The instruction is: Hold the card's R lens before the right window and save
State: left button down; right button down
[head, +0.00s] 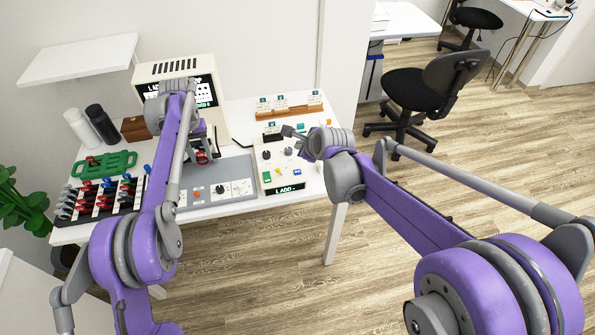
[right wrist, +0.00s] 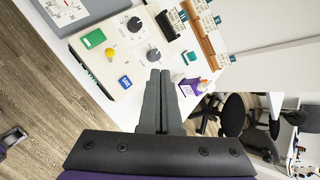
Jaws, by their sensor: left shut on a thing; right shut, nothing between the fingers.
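My left gripper (head: 203,146) is in front of the white machine (head: 222,92) and its screen (head: 205,92). It is shut on a small dark and red thing (head: 203,158), seemingly a lens; the fingers partly hide it, and I cannot read any mark on it. The lens rack (head: 128,208) at the left holds several lenses with red, blue and grey handles. My arm covers part of the screen, and I cannot make out the right window. My right gripper (head: 287,130) is shut and empty above the white console (head: 310,172); its closed fingers show in the right wrist view (right wrist: 160,80).
The console carries knobs, a green button (right wrist: 94,38), a yellow knob (right wrist: 109,53), a blue button (right wrist: 125,82) and a "LADD" display (head: 285,189). Cards stand in a wooden holder (head: 290,110) behind. A grey metered box (head: 216,192), green tray (head: 105,164) and two bottles (head: 102,124) share the table.

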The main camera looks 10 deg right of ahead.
aim_at(298, 172)
dwell(0.3)
jog(key=shift+f, duration=4.4)
jog(key=shift+f, duration=0.15)
jog(key=shift+f, duration=0.25)
jog(key=shift+f, duration=0.4)
jog(key=shift+r, duration=0.85)
